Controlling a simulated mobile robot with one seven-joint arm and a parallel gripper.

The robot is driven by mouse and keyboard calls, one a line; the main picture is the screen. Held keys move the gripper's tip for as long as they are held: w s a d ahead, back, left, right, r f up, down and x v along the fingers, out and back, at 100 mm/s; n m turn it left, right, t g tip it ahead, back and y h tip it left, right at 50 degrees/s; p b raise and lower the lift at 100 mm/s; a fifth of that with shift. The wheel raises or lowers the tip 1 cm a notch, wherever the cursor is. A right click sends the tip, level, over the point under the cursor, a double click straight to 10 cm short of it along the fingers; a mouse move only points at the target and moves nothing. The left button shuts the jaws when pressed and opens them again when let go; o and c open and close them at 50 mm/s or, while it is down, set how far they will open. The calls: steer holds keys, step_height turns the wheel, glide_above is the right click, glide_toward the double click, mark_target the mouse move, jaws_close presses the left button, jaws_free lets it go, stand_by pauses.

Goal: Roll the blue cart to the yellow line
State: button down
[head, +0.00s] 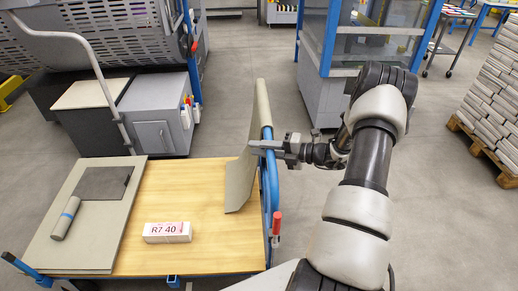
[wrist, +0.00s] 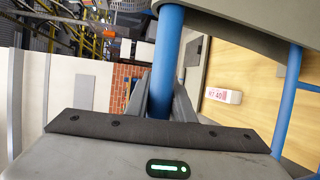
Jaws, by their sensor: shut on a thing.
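The blue cart (head: 190,200) has a flat wooden deck on a blue frame and fills the lower left of the head view. Its blue tube handle (head: 270,185) stands upright at the right end. My gripper (head: 265,147) is shut on this handle from the right. In the wrist view the blue tube (wrist: 166,65) runs between my gripper's fingers (wrist: 162,98). I cannot make out a yellow line on the visible floor.
The deck carries a white box marked "R7 40" (head: 167,232), grey boards (head: 110,225), a grey roll (head: 66,218) and a leaning grey panel (head: 240,180). Machines stand behind the cart (head: 160,125) and ahead (head: 325,95). Stacked newspapers on a pallet (head: 490,95) stand right. Grey floor (head: 245,60) lies between machines.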

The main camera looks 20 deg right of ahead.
steer(key=c, duration=1.5)
jaws_free()
steer(key=shift+c, duration=0.2)
steer(key=v, duration=1.7)
steer(key=shift+d+r+p, duration=0.15)
steer(key=shift+d+p, duration=0.05)
steer(key=shift+p, duration=0.1)
steer(key=shift+s, duration=0.15)
